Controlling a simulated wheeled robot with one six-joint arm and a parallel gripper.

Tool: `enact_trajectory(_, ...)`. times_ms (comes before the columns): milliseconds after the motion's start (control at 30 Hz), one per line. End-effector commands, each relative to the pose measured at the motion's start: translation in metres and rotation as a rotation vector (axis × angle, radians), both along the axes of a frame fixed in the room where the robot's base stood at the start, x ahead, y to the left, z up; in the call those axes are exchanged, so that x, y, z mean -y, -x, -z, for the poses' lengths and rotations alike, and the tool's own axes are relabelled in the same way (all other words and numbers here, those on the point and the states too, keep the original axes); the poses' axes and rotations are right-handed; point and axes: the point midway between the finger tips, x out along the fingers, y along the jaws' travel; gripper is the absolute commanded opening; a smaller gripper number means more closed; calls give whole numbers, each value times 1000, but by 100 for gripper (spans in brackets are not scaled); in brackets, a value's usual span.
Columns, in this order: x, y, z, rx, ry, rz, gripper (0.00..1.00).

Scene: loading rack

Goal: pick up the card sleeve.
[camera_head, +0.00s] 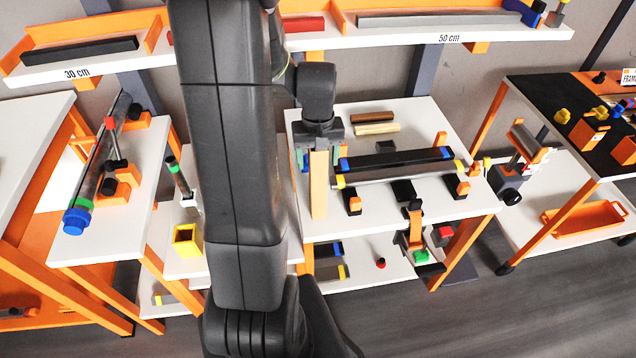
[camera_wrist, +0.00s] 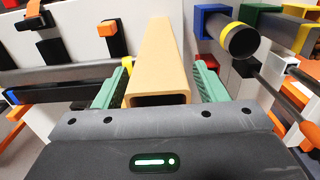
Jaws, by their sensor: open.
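The card sleeve appears to be the tan, hollow rectangular tube (camera_wrist: 161,55), its open end facing the wrist camera. In the head view, the sleeve (camera_head: 319,196) stands upright at the left part of the middle rack's white top. My gripper (camera_head: 320,160) is directly above and around the sleeve's upper end. In the wrist view, the green fingers of my gripper (camera_wrist: 160,80) stand open on either side of the tube, with a narrow gap visible at each side.
Black and grey bars (camera_head: 395,160) with blue and yellow ends lie right of the sleeve. Small black and orange blocks (camera_head: 404,192) stand in front. A tan bar (camera_head: 377,128) lies behind. A shelf (camera_head: 440,37) marked 50 cm runs above. A yellow square holder (camera_head: 187,240) is at left.

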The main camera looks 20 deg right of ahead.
Motion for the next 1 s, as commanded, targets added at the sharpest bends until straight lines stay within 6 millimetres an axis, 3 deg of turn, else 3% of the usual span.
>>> enact_trajectory(267, 0, 0, 4, 1, 0, 1, 65)
enact_trajectory(600, 0, 0, 4, 1, 0, 1, 5)
enact_trajectory(867, 0, 0, 1, 2, 0, 1, 5)
enact_trajectory(1000, 1, -1, -14, 6, 2, 1, 5)
